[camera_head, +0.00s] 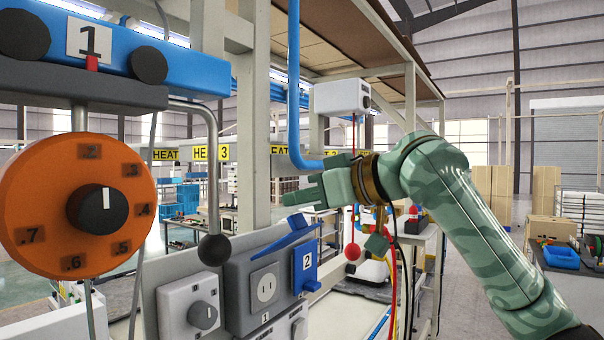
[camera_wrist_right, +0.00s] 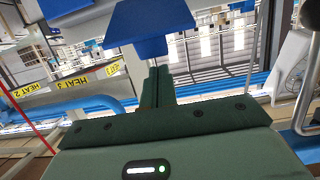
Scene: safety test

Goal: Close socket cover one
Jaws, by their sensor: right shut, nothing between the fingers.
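Socket one (camera_head: 265,287) is a white outlet with two slots on a dark grey box, above a label "1". Its blue cover (camera_head: 291,236) is raised and sticks out at a slant above the outlet. Beside it, a blue cover marked "2" (camera_head: 307,262) hangs down over its socket. My green right gripper (camera_head: 289,193) is above the raised cover, apart from it in the head view, with its fingers together and empty. In the right wrist view the shut fingers (camera_wrist_right: 158,72) point toward a blue part (camera_wrist_right: 138,30), probably a cover. My left gripper is not in view.
An orange dial (camera_head: 45,200) hangs at the left under a blue unit marked "1". A lever with a black ball (camera_head: 214,249) stands just left of the sockets. A blue pipe (camera_head: 294,90) runs down behind my gripper. A red ball (camera_head: 352,251) hangs on a cord below my wrist.

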